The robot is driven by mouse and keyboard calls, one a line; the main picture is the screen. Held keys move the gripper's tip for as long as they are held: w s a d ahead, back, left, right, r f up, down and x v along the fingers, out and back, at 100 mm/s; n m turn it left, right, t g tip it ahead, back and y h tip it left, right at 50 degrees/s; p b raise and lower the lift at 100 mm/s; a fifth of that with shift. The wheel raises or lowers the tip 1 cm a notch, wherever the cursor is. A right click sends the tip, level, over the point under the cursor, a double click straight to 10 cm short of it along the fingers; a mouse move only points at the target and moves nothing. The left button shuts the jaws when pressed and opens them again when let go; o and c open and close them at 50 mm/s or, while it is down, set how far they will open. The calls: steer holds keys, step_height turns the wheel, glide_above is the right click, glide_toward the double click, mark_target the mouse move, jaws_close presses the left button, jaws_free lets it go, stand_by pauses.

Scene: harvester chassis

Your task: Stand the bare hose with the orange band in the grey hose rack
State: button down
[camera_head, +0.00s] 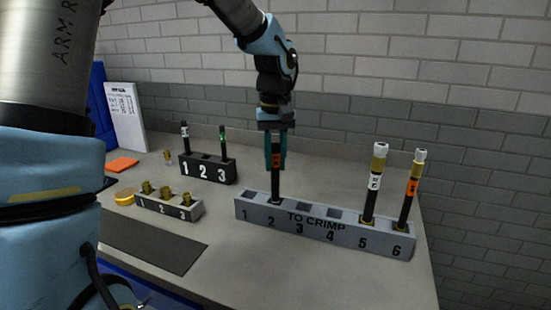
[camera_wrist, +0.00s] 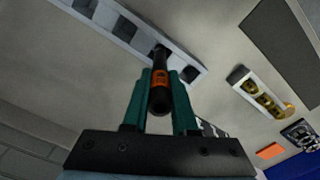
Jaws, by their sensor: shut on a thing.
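My gripper (camera_head: 276,150) points down and is shut on a bare black hose with an orange band (camera_head: 276,160). In the wrist view the hose (camera_wrist: 160,85) stands between the teal fingers (camera_wrist: 160,102). The hose is upright, and its lower end is at slot 2 of the grey hose rack marked TO CRIMP (camera_head: 290,221). It looks to be in the slot mouth; how deep I cannot tell. Slots 1, 3 and 4 are empty. Slot 5 holds a hose with a white band (camera_head: 374,185), and slot 6 one with an orange band (camera_head: 412,188); both have fittings on top.
A black rack (camera_head: 208,171) at the back holds hoses in slots 1 and 3. A small grey block (camera_head: 170,206) with brass fittings, a yellow round tin (camera_head: 125,197), an orange pad (camera_head: 122,164) and a dark mat (camera_head: 152,246) lie at left. A brick wall stands behind.

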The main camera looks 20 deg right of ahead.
steer(key=shift+f+b, duration=0.8)
steer(key=shift+f, duration=0.55)
steer(key=c, duration=0.6)
jaws_free()
steer(key=shift+r, duration=0.1)
step_height(320, 180, up, 11)
steer(key=shift+f+b, duration=0.1)
steer(key=shift+b, duration=0.85)
